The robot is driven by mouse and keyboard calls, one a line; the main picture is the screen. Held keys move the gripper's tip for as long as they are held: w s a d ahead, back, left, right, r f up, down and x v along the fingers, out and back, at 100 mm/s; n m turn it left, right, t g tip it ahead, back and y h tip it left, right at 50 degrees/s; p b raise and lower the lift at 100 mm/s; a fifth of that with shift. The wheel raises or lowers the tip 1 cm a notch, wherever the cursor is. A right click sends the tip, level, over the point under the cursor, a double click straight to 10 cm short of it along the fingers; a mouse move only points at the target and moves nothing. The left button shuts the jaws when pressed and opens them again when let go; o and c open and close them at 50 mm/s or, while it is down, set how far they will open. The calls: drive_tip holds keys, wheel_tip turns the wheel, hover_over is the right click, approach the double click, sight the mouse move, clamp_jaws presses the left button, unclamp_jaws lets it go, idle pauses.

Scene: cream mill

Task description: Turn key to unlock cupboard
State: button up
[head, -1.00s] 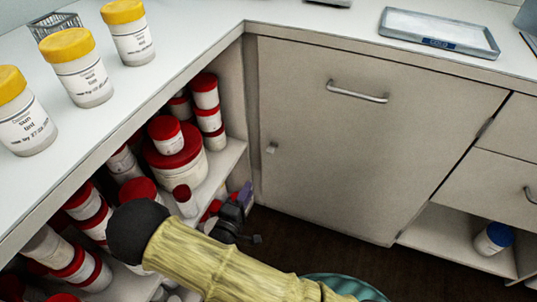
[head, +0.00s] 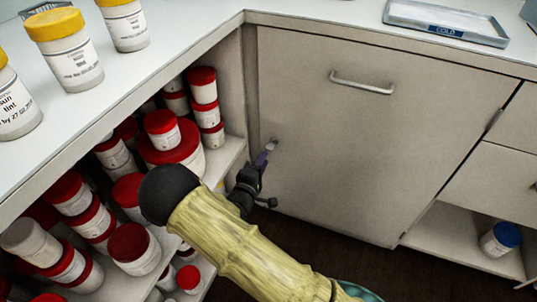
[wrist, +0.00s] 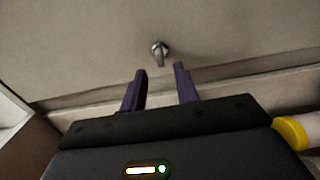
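The cupboard door (head: 350,130) is shut, with a bar handle (head: 362,82) near its top. A small metal key (head: 272,143) sits in the door's left side. In the wrist view the key (wrist: 159,51) lies just beyond the fingertips, roughly midway between them. My gripper (head: 267,153) is at the door's left edge, close to the key. In the wrist view its two purple fingers (wrist: 160,80) are apart with nothing between them. In the head view the fingertips partly overlap the key's lower part, and I cannot tell whether they touch it.
Open shelves on the left hold several red-lidded jars (head: 175,143) close to my arm. Yellow-lidded jars (head: 64,48) and a metal tray (head: 447,20) stand on the counter (head: 190,45). A blue-lidded jar (head: 500,239) sits on the low shelf at right.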

sight(269, 150)
drive_tip(key=b+x, duration=0.1)
drive_tip(key=x, duration=0.4)
drive_tip(key=shift+w+d+b, duration=0.1)
drive_tip(key=shift+w+b, duration=0.1)
drive_tip(key=shift+b, duration=0.1)
clamp_jaws()
